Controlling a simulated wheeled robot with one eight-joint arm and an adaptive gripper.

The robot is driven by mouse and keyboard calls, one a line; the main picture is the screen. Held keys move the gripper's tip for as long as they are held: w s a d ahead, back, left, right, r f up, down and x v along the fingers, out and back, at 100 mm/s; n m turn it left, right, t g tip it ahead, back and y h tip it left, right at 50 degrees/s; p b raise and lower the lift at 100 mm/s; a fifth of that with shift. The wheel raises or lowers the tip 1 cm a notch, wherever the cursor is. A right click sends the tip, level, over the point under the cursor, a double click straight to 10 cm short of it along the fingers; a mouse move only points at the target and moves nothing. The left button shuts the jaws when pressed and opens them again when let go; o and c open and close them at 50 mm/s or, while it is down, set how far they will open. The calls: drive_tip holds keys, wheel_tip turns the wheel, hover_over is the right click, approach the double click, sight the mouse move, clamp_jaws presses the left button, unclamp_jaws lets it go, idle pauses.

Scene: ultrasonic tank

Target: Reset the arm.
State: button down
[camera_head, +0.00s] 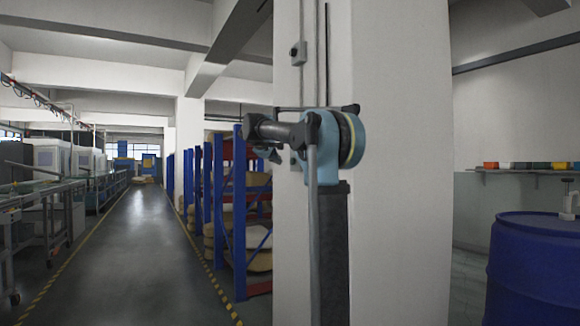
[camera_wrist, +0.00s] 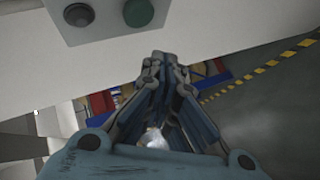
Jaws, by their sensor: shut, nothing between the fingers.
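My arm (camera_head: 326,150) shows in the head view, standing upright in front of a white pillar, with its upper links bent over to the left. My gripper (camera_wrist: 163,62) fills the lower middle of the wrist view. Its blue and dark fingers come together at the tips, and nothing shows between them. In the head view the gripper is small and dark near the left end of the arm, and its fingers are hard to make out there.
The white pillar (camera_head: 395,200) stands close behind my arm. A grey box with buttons (camera_wrist: 105,15) is near the fingertips in the wrist view. Blue racks (camera_head: 238,220) stand left of the pillar, a blue barrel (camera_head: 530,270) at right. The aisle (camera_head: 135,250) is clear.

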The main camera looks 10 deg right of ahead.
drive_tip(key=shift+s+a, duration=0.15)
drive_tip(key=shift+a, duration=0.3)
drive_tip(key=s+d+f+m+g+y, duration=0.1)
drive_tip(key=s+d+f+m+g, duration=0.2)
drive_tip(key=s+f, duration=1.05)
drive_tip(key=s+d+f+m+g+y, duration=0.15)
drive_tip(key=s+d+f, duration=0.35)
drive_tip(key=s+f, duration=0.85)
drive_tip(key=s+a+f+m+g+y, duration=0.1)
drive_tip(key=s+a+f+g+y, duration=0.1)
drive_tip(key=s+f, duration=1)
drive_tip(key=s+a+f+m+g+y, duration=0.2)
drive_tip(key=s+a+f, duration=0.1)
drive_tip(key=s+f, duration=1)
drive_tip(key=s, duration=0.4)
drive_tip(key=shift+f, duration=0.3)
